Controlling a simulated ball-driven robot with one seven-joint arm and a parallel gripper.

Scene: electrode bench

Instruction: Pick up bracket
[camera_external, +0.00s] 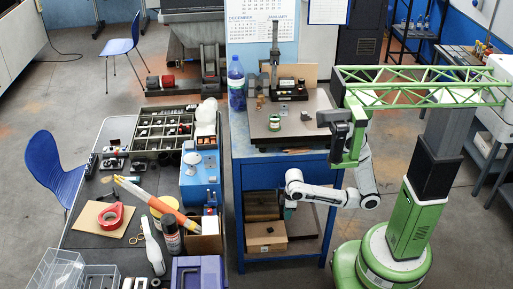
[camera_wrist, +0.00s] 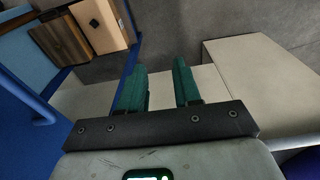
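I cannot make out a bracket for certain in either view. My gripper (camera_external: 289,209) hangs in front of the open shelf of the blue cabinet in the external view, below the worktop and small there. In the wrist view my gripper (camera_wrist: 159,66) shows two green fingers held apart, with nothing between them but a pale surface behind.
The blue cabinet (camera_external: 238,175) holds a cardboard box (camera_external: 266,235), which also shows in the wrist view (camera_wrist: 100,24). The worktop (camera_external: 255,126) carries a green-labelled jar (camera_external: 274,123) and a stand (camera_external: 289,91). A cluttered dark table (camera_external: 88,190) stands left.

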